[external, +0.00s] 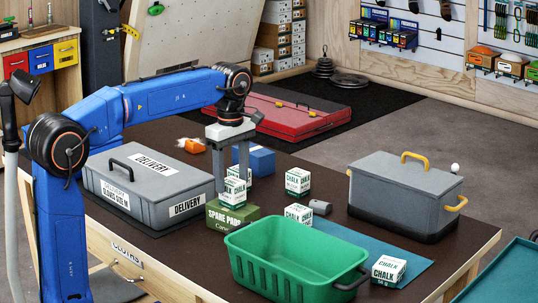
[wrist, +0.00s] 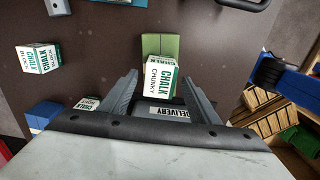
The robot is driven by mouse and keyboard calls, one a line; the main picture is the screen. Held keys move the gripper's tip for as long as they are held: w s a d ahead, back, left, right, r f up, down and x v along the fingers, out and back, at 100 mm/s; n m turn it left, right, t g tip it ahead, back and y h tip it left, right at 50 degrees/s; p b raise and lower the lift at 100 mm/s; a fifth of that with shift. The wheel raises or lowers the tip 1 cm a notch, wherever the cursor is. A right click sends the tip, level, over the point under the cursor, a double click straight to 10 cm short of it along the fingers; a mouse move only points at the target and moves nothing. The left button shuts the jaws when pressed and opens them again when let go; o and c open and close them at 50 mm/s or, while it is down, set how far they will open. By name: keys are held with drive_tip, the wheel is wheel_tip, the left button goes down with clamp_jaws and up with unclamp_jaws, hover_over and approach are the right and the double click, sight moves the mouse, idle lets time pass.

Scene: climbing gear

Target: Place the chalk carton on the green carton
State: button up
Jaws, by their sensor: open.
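A white and green chalk carton (external: 234,193) appears to sit upright on top of the green carton (external: 226,219) marked "SPARE PADS". My gripper (external: 235,184) is over it, fingers pointing down, one on each side of the chalk carton. In the wrist view the chalk carton (wrist: 158,76) stands between the two open fingers (wrist: 158,84), and part of the green carton (wrist: 160,44) shows beyond it. The jaws are open. Whether a finger touches the chalk carton I cannot tell.
Other chalk cartons stand on the table, at the middle (external: 298,181), beside a small grey object (external: 320,207), and on the teal mat (external: 390,269). A grey delivery case (external: 148,190) is left, a green tub (external: 297,258) in front, a grey lidded box (external: 405,193) right, a blue box (external: 259,160) behind.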

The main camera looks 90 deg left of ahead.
sight(232, 181)
wheel_tip(232, 181, up, 9)
idle(0.3)
drive_tip(key=shift+d, duration=0.1)
